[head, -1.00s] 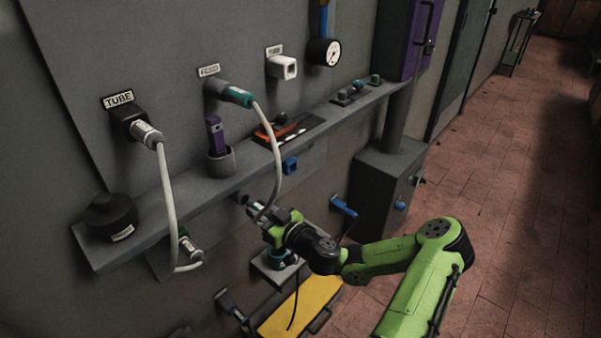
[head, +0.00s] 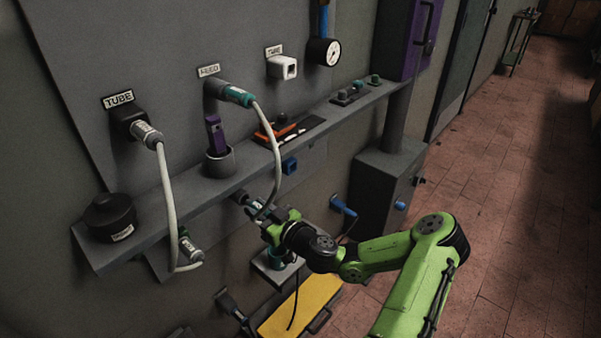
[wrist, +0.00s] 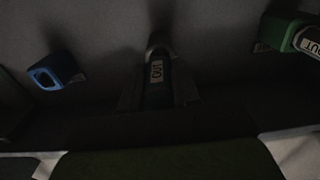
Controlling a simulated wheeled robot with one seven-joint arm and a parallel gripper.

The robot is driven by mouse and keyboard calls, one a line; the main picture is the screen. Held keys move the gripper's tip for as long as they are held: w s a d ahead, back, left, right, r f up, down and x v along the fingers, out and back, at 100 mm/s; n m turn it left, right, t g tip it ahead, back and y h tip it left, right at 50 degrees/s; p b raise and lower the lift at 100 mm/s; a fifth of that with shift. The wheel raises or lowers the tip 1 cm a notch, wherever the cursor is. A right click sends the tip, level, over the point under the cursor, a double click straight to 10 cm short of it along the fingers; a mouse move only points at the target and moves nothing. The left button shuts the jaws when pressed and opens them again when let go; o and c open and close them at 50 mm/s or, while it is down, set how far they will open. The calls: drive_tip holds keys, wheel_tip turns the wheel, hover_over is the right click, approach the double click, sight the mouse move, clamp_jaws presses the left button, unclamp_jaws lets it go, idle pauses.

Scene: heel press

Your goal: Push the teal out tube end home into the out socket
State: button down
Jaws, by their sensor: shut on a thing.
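My gripper (head: 262,216) is below the shelf, shut on the teal out tube end (head: 250,207). A white hose loops from this end up to a teal plug (head: 236,96) in the wall above. In the wrist view the held tube end (wrist: 157,88) is dark, carries an OUT label and points at the wall. The out socket (head: 238,197) is a grey round fitting on the wall at its tip; it shows as a grey ring in the wrist view (wrist: 159,43). The tip is lined up with the socket and appears to meet it; how deep it sits is hidden.
The shelf (head: 190,195) runs above my gripper. A yellow panel (head: 300,306) lies below.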

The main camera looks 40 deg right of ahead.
drive_tip(key=shift+w+a, duration=0.15)
drive_tip(key=shift+w, duration=0.9)
drive_tip(key=c, duration=0.8)
unclamp_jaws()
drive_tip(key=shift+o, duration=0.2)
